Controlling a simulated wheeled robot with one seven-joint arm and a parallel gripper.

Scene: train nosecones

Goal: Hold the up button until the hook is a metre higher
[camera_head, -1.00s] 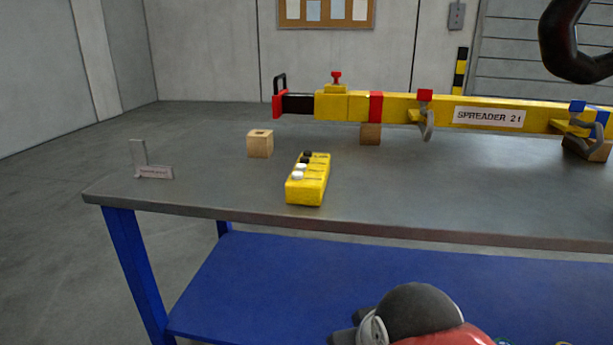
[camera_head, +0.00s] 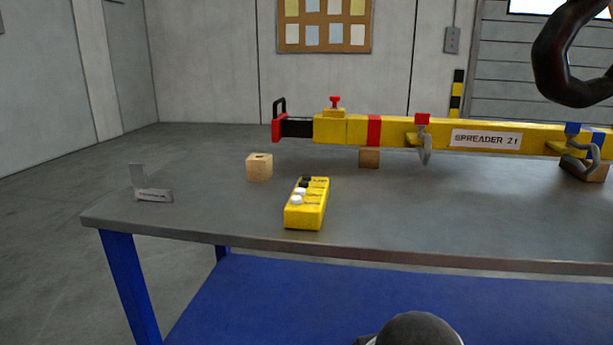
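A yellow control box (camera_head: 307,212) lies on the grey workbench, left of the middle. Its top carries black buttons (camera_head: 306,182) at the far end and white buttons (camera_head: 299,196) nearer me. The labels beside them are too small to read, so I cannot tell which is the up button. A dark hook (camera_head: 555,62) hangs at the upper right, partly cut off by the frame's edge. My gripper is not in view; a dark rounded part at the bottom edge looks like part of my arm.
A yellow spreader beam (camera_head: 545,139) marked "SPREADER 2t" spans the bench's right side on wooden blocks. A loose wooden block (camera_head: 259,167) and a grey angle bracket (camera_head: 148,186) stand left of the box. The grey bench top (camera_head: 200,212) is clear around the box.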

